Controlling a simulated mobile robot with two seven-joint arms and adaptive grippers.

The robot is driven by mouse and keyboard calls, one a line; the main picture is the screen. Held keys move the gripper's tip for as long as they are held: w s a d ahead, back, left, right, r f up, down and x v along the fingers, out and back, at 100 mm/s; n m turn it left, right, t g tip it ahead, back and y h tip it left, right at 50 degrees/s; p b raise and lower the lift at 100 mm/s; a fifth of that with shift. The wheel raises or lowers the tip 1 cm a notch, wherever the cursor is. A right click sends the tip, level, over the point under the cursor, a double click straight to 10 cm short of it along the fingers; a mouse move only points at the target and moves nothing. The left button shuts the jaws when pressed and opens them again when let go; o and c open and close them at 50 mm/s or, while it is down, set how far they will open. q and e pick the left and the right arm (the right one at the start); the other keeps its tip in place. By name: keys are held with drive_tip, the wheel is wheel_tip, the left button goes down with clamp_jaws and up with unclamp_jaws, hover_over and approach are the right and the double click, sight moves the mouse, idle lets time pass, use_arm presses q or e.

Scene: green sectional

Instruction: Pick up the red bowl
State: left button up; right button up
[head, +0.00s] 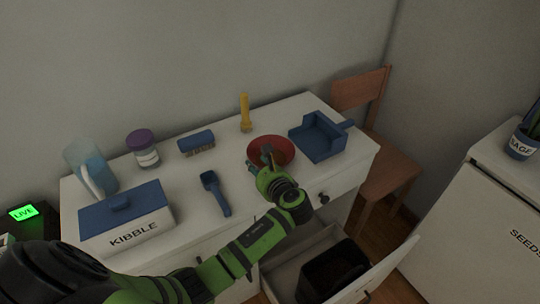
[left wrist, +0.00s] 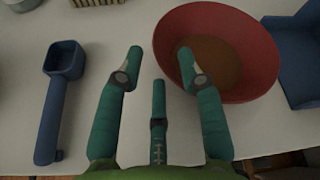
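The red bowl (head: 283,147) sits upright on the white desk, between the blue scoop and the blue dustpan. Its inside looks brownish in the left wrist view (left wrist: 240,50). My left gripper (head: 263,163) is over the desk's front edge at the bowl's near left side. In the left wrist view my left gripper (left wrist: 160,65) has its fingers spread apart with nothing held. Its right finger overlaps the bowl's left part, and its left finger is over bare desk. Whether the right finger touches the bowl I cannot tell. My right gripper is in neither view.
The blue scoop (head: 214,193) lies left of the bowl, and the blue dustpan (head: 318,138) right of it. A yellow flashlight (head: 245,112) stands behind. A brush (head: 197,142), jar (head: 143,149), pitcher (head: 90,168) and kibble box (head: 126,217) are further left. An open drawer (head: 308,254) juts out below.

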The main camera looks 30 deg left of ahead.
use_arm(q)
drive_tip(key=x, duration=0.4)
drive_tip(key=shift+s+f, duration=0.15)
drive_tip(key=shift+f, duration=0.05)
drive_tip(key=shift+a+f, duration=0.1)
clamp_jaws()
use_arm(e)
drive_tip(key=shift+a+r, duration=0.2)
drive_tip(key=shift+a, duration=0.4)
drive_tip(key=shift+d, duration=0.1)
